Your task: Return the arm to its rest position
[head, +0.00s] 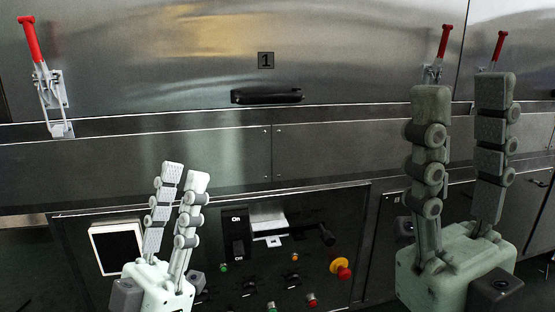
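My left gripper (184,171) is in the lower left of the head view, fingers pointing up. Its two fingers stand apart with a narrow gap, and nothing is between them. It is in front of the control panel (330,205). My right gripper (463,82) is larger in the view at the right, fingers pointing up and clearly apart, with nothing between them. Its fingertips overlap the door's lower edge in the picture, near two red-handled clamps. Whether either gripper touches anything behind it cannot be told. Most of both arms is out of view.
The steel door (180,60) has a black handle (267,96) and a "1" label (265,60). Red-handled toggle clamps stand at the left (30,40), right (445,40) and far right (498,46). The panel has a screen (117,250) and a red-yellow stop button (341,268).

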